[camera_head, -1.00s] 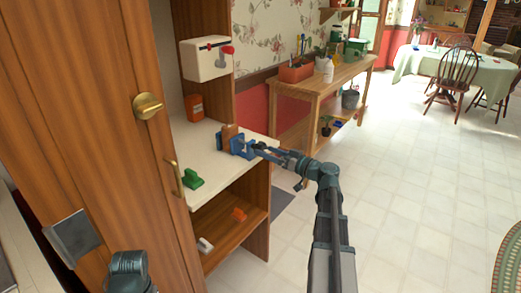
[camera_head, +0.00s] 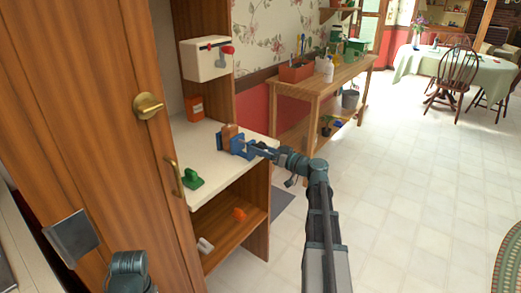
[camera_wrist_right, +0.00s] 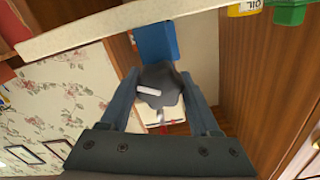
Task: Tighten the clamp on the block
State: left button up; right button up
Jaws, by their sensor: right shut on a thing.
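The blue clamp (camera_head: 238,147) stands near the edge of the white counter (camera_head: 208,160), with the brown block (camera_head: 229,134) between its jaws. Whether the jaws press the block is too small to tell. My right gripper (camera_head: 260,149) is at the clamp's outer side. In the right wrist view, its fingers (camera_wrist_right: 160,95) are shut on a dark grey knob (camera_wrist_right: 170,78) with a white mark, in front of the clamp's blue body (camera_wrist_right: 155,42). The block is not visible in that view.
A green object (camera_head: 192,180) and an orange container (camera_head: 196,107) stand on the counter. A white box (camera_head: 207,60) with a red lever hangs above. A wooden cabinet door (camera_head: 85,110) is at the left.

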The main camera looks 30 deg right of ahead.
jog(key=c, duration=0.4)
jog(key=shift+m, duration=0.3)
jog(key=m, duration=0.3)
jog(key=shift+m, duration=2.2)
jog(key=o, duration=1.4)
jog(key=shift+c, duration=0.2)
